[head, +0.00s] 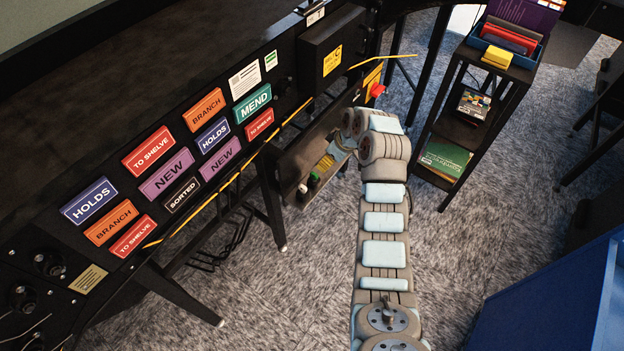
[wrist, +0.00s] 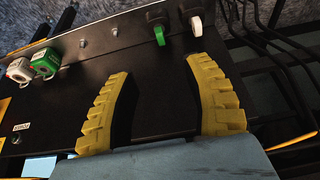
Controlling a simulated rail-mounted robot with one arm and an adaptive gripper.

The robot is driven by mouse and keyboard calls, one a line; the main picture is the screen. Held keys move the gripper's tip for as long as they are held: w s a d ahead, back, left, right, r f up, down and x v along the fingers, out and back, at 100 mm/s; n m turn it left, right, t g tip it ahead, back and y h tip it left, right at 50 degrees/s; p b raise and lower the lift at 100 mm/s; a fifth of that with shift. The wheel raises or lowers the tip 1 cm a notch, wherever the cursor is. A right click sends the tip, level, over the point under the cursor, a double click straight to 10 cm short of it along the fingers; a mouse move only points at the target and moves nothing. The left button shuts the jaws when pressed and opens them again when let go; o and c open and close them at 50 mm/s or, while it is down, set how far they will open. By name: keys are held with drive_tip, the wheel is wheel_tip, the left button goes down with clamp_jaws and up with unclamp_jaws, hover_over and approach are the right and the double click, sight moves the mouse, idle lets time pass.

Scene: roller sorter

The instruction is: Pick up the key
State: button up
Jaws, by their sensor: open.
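No piece can be made out for sure as the key. In the wrist view, a green piece (wrist: 159,35) and a white piece (wrist: 196,26) sit along the edge of a dark panel (wrist: 150,105). The green piece lies ahead of the gap, the white one near the right fingertip. In the head view, my gripper (head: 326,167) is over the low shelf, partly hidden by my wrist.
A black sorter with coloured label plates (head: 167,174) fills the left. A red button (head: 377,90) and yellow cable (head: 385,60) are close above my wrist. A black cart (head: 452,120) with books stands right. A blue bin (head: 560,300) is at lower right. Carpet lies between.

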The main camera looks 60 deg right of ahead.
sight(316, 174)
drive_tip(key=b+x, duration=0.4)
drive_tip(key=x, duration=1)
drive_tip(key=shift+w+f, duration=0.1)
drive_tip(key=shift+f, duration=0.1)
clamp_jaws()
